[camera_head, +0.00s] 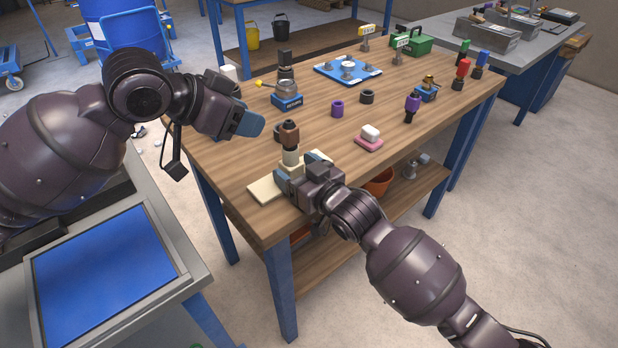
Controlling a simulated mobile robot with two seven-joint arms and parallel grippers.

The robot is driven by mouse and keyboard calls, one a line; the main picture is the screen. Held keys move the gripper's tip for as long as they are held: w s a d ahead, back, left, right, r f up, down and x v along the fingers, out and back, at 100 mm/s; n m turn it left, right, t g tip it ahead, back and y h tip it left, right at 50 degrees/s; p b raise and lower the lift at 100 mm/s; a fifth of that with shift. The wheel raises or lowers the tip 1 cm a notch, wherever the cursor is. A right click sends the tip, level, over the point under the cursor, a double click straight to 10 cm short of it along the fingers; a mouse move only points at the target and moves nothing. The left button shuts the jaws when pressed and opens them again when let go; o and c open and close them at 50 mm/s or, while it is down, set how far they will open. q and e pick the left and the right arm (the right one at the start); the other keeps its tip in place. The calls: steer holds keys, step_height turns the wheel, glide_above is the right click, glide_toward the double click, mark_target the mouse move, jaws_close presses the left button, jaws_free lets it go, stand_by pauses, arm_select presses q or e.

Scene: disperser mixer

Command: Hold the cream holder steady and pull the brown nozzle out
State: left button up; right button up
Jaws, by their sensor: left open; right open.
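The cream holder (291,156) stands upright on a flat cream plate (264,191) near the table's front left edge. The brown nozzle (289,134) sits upright in the top of the holder. My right gripper (299,168) is open low at the holder, its fingertips close to the holder's base; whether they touch it I cannot tell. My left gripper (250,124) is open and empty, to the left of the nozzle and apart from it. The holder's lower near side is partly hidden by my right gripper.
A blue-based device (287,98) stands farther back. A pink block with a white top (369,138), a purple ring (337,109) and a black ring (367,97) lie to the right, with bare wood between them.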

steer(key=shift+w+a, duration=0.3)
steer(key=shift+w, duration=0.1)
